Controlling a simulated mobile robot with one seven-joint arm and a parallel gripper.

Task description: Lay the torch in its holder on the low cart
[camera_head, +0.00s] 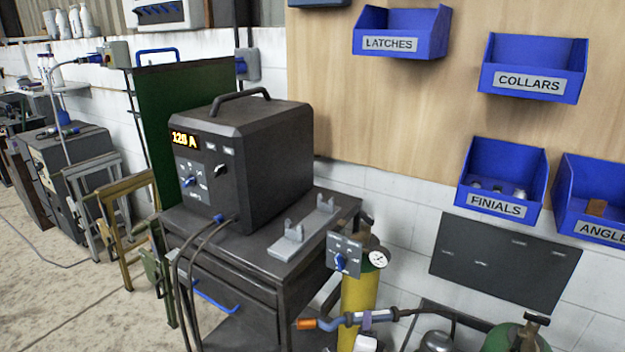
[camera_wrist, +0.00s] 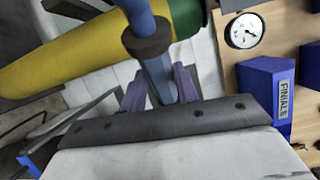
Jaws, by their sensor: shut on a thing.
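The torch (camera_head: 335,321) has an orange tip, a blue-grey body and a dark hose trailing off to the right. My gripper (camera_head: 367,319) is shut on the torch and holds it roughly level, in front of the yellow cylinder and to the lower right of the cart. In the wrist view the torch (camera_wrist: 150,58) stands between the purple fingers of my gripper (camera_wrist: 159,85). The holder (camera_head: 304,230), a grey plate with two upright notched brackets, sits empty on the low cart (camera_head: 256,266). The torch is clearly apart from the holder, which I cannot make out in the wrist view.
A black power source (camera_head: 245,160) with cables fills the cart's left part. A yellow cylinder (camera_head: 357,296) with a gauge (camera_head: 377,259) and a grey control panel (camera_head: 344,254) stand at the cart's right. A green cylinder (camera_head: 515,338) is lower right. Blue bins (camera_head: 502,208) hang on the wall.

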